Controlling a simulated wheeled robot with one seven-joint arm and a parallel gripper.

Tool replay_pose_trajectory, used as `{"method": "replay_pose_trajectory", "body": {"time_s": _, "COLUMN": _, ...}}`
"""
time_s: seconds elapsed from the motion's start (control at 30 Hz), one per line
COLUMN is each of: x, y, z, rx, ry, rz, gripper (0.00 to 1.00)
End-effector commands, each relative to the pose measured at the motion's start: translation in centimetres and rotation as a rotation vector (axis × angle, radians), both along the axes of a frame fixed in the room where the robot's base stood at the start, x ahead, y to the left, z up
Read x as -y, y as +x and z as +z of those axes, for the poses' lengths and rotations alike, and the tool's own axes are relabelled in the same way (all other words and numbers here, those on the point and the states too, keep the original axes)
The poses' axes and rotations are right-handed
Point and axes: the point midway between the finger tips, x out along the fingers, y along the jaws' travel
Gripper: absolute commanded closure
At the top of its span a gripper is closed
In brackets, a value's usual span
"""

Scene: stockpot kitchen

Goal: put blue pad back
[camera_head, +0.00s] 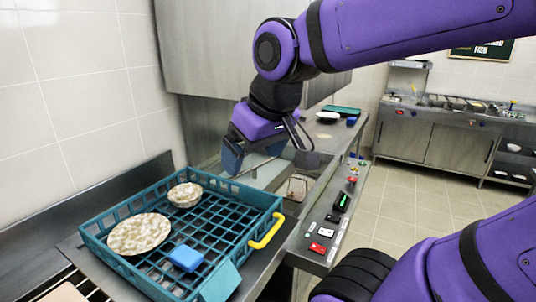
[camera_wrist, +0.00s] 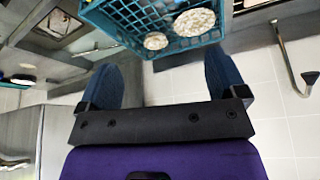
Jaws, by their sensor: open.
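A small blue pad (camera_head: 186,258) lies in the teal crate (camera_head: 262,200), near its front side, to the right of a speckled plate (camera_head: 138,233). A speckled bowl (camera_head: 185,194) sits further back in the crate. My gripper (camera_head: 268,157) is open and empty, above and beyond the crate's back right corner. In the wrist view, my open gripper (camera_wrist: 163,75) has its two blue fingers apart with nothing between them. The crate (camera_wrist: 135,38) shows past the fingertips there with the two speckled dishes; I cannot make out the blue pad in that view.
A yellow handle (camera_head: 266,231) sticks out on the crate's right side. A panel with buttons and switches (camera_head: 328,232) runs along the counter's front edge. A green tray and a small blue item (camera_head: 351,121) lie on the far counter. Wall stands close at left.

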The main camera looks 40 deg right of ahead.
Motion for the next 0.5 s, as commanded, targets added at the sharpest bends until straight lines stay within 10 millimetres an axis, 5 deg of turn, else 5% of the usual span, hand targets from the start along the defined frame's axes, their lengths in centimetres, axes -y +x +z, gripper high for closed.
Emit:
{"method": "replay_pose_trajectory", "body": {"time_s": 0.2, "x": 0.3, "y": -2.8, "z": 0.4, "rx": 0.037, "ry": 0.004, "rz": -0.026, "gripper": 0.09}}
{"method": "replay_pose_trajectory", "body": {"time_s": 0.5, "x": 0.3, "y": -3.2, "z": 0.4, "rx": 0.039, "ry": 0.004, "rz": -0.028, "gripper": 0.09}}
